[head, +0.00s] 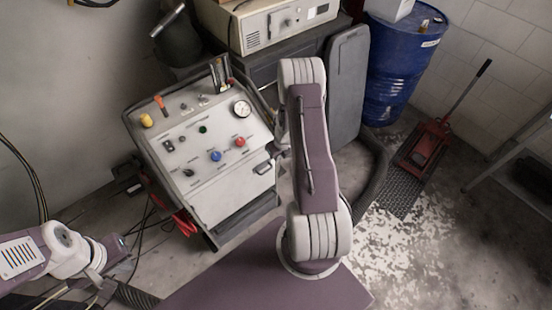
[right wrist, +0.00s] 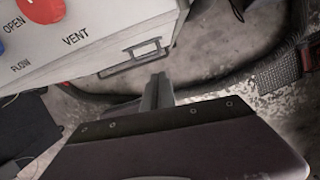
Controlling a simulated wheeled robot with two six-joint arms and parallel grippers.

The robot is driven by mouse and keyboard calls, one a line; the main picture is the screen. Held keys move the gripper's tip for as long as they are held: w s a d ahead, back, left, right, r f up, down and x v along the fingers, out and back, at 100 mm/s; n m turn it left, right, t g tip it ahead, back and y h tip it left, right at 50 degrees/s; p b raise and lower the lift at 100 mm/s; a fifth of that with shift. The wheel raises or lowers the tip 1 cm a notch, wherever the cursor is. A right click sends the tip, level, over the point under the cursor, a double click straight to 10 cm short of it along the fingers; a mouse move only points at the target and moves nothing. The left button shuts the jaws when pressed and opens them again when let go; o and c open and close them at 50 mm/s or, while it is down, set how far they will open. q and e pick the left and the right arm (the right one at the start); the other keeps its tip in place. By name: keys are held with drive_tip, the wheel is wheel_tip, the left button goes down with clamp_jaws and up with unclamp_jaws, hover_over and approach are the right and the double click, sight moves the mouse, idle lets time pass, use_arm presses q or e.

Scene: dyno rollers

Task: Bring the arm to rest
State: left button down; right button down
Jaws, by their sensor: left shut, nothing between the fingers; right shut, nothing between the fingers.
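My right arm (head: 318,150) rises in the middle of the head view, bent at a high elbow, and its forearm mostly hides its gripper there. In the right wrist view, my right gripper (right wrist: 157,92) is shut and empty. Its fingers point toward the metal handle (right wrist: 135,57) on the control cabinet; I cannot tell whether they touch it. My left arm (head: 25,258) comes in at the lower left. Its gripper (head: 118,248) is shut and empty, left of the cabinet and apart from it.
The grey control cabinet (head: 205,150) with knobs and a gauge stands left of my right arm. A beige instrument (head: 280,25) sits behind it. A blue drum (head: 400,70) and a red floor jack (head: 425,145) are at the right. Cables hang at the left. Floor at the lower right is open.

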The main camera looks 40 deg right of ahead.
drive_tip(key=shift+r, duration=0.2)
